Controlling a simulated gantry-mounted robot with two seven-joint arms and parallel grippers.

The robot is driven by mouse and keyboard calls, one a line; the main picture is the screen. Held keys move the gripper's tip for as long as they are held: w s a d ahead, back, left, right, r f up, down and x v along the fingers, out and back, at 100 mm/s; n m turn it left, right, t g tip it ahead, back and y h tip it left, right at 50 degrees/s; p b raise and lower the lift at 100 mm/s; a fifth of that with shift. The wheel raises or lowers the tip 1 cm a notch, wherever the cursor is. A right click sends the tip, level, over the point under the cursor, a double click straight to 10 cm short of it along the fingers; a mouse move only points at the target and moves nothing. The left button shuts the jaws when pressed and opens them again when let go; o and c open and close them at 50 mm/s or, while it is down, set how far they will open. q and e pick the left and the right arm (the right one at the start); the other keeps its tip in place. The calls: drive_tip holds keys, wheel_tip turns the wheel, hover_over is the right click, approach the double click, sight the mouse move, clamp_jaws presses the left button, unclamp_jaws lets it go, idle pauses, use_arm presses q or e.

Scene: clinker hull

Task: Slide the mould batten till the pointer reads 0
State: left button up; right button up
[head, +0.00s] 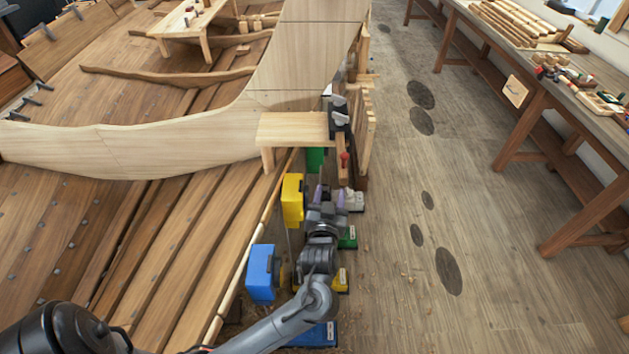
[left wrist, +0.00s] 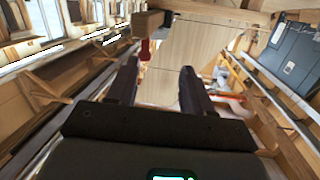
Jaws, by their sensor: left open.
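My left gripper (head: 330,197) is open and empty, low beside the hull's edge. Its two dark fingers also show apart in the left wrist view (left wrist: 158,85). Just beyond the fingertips is a small red handle (head: 344,159) on a wooden bar, close to a pale wooden ledge (head: 292,128). In the left wrist view the red handle (left wrist: 146,48) hangs from a wooden block (left wrist: 147,24), ahead of the fingers and apart from them. I cannot tell for certain which piece is the mould batten. No pointer or scale reading can be made out. My right gripper is not in view.
The planked hull (head: 190,225) fills the left side. A yellow block (head: 292,200) and a blue block (head: 261,273) stand left of my left arm. A workbench (head: 535,75) with tools runs along the right. The floor (head: 420,200) between is mostly clear.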

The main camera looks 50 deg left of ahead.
sight(344, 158)
use_arm(q)
drive_tip(key=shift+n+t, duration=0.4)
drive_tip(key=shift+t, duration=0.1)
drive_tip(key=w+a, duration=0.2)
drive_tip(key=w, duration=0.2)
drive_tip(key=w+a+r+b, duration=0.1)
drive_tip(key=w+a, duration=0.1)
drive_tip(key=w, duration=0.2)
drive_tip(key=w+a+r+b, duration=0.1)
drive_tip(key=w+a, duration=0.1)
drive_tip(key=w, duration=0.2)
drive_tip(key=shift+r, duration=0.25)
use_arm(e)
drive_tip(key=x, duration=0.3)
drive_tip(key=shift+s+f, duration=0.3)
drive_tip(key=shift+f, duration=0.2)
use_arm(q)
clamp_jaws()
drive_tip(key=shift+a, duration=0.1)
